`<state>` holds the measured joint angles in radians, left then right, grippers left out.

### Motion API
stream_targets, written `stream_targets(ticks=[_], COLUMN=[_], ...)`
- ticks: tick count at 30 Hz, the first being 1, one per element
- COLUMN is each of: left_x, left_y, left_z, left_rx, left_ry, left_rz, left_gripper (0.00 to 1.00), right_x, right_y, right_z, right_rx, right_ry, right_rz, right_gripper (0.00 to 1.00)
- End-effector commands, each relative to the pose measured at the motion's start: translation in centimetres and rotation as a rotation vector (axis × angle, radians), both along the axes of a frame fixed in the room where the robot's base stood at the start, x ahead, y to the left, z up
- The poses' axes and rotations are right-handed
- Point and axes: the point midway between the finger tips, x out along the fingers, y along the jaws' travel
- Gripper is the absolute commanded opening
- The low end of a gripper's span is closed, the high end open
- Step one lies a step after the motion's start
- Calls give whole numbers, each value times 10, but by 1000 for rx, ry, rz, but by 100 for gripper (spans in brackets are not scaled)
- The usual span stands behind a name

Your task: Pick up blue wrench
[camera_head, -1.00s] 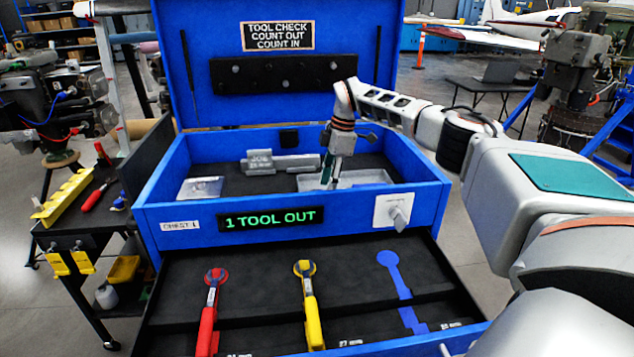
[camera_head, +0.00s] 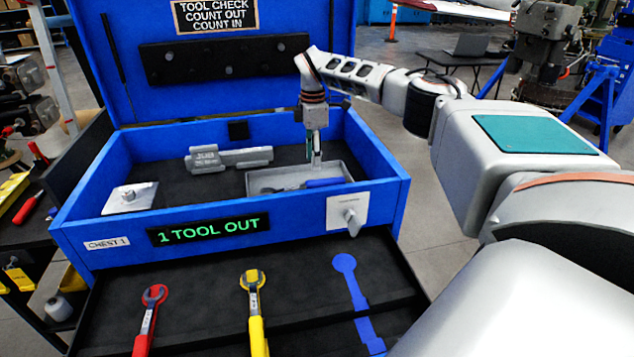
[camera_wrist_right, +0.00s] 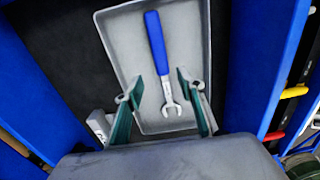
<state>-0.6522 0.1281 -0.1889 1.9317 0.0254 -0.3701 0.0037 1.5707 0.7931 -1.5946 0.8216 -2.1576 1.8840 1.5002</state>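The blue wrench (camera_head: 325,183) lies in a shallow grey tray (camera_head: 256,188) inside the top compartment of the blue chest (camera_head: 240,228). The right wrist view shows its blue handle (camera_wrist_right: 155,42) pointing away and its silver open-ended head (camera_wrist_right: 171,106) nearer the gripper. My right gripper (camera_head: 314,160) points down over the tray. In the right wrist view its green fingers (camera_wrist_right: 160,86) stand open, one on each side of the wrench, with nothing held. How far the fingertips are above the wrench is hard to tell. My left gripper is not in view.
A grey labelled block (camera_head: 230,158) and a metal plate (camera_head: 130,197) sit left of the tray. The chest walls surround the compartment. The open drawer below holds a red wrench (camera_head: 146,320), a yellow wrench (camera_head: 254,310) and an empty blue outline (camera_head: 352,290).

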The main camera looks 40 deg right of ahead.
Motion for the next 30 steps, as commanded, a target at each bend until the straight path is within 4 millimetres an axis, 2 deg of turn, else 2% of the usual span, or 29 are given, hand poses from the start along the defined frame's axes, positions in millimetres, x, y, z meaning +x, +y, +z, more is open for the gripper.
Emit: stream_targets(ticks=[10,18,28,30], left_x=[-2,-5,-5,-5], left_y=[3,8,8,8], left_z=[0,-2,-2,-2], left_rx=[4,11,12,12], left_ry=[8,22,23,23], left_rz=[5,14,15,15], left_gripper=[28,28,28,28], right_x=[-2,-5,-4,-4], right_y=[-1,-1,-1,-1], right_z=[-34,-71,-77,-77], right_rx=[1,1,0,0], right_ry=[3,3,1,1], right_rz=[0,0,0,0], right_gripper=[39,39,39,21])
